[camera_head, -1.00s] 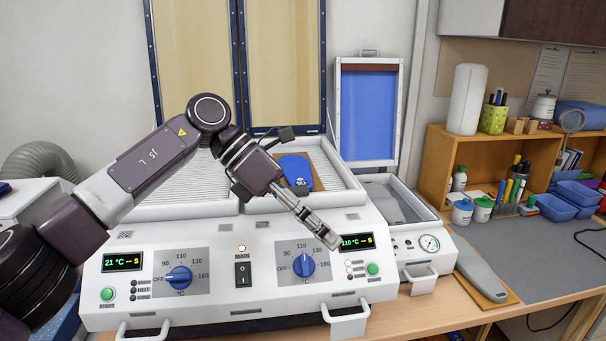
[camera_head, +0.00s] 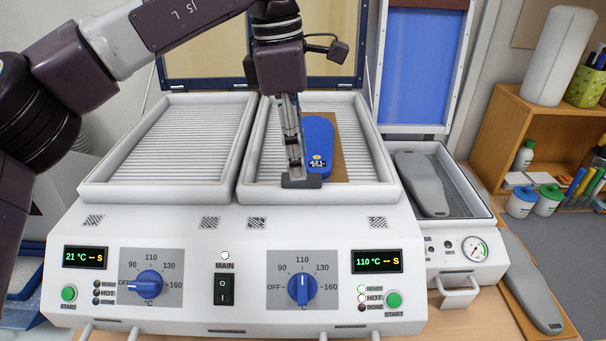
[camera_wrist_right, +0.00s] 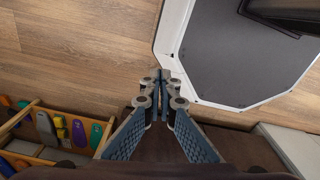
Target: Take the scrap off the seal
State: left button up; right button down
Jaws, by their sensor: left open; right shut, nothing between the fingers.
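My left gripper (camera_head: 296,172) is open and points down at the front rim of the right heating tray (camera_head: 350,196). A small dark grey piece (camera_head: 312,182) shows at its fingertips, over that rim. I cannot tell whether this is the scrap or part of the fingertips, nor whether it touches the rim. No other scrap is clear on the vacuum box (camera_head: 478,223), whose blue lid (camera_head: 424,66) stands open. My right gripper (camera_wrist_right: 161,76) is shut and empty in the right wrist view, above the floor.
A blue insole (camera_head: 317,137) lies on a brown board (camera_head: 340,150) in the right tray, close beside my left fingers. The left tray (camera_head: 165,195) is empty. A grey foot form (camera_head: 420,185) lies in the vacuum box; another (camera_head: 532,285) lies on a board at right.

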pick_arm(q)
jog(key=f, duration=0.3)
jog(key=shift+w+d+f+p, duration=0.15)
jog(key=shift+w+p, duration=0.05)
jog(key=shift+p, duration=0.2)
jog(key=shift+f, duration=0.1)
jog(key=c, duration=0.8)
pick_arm(e)
jog(key=shift+w+d+r, duration=0.55)
jog(key=shift+w+r, duration=0.15)
jog(key=shift+w, duration=0.2)
pick_arm(q)
jog(key=shift+d, duration=0.1)
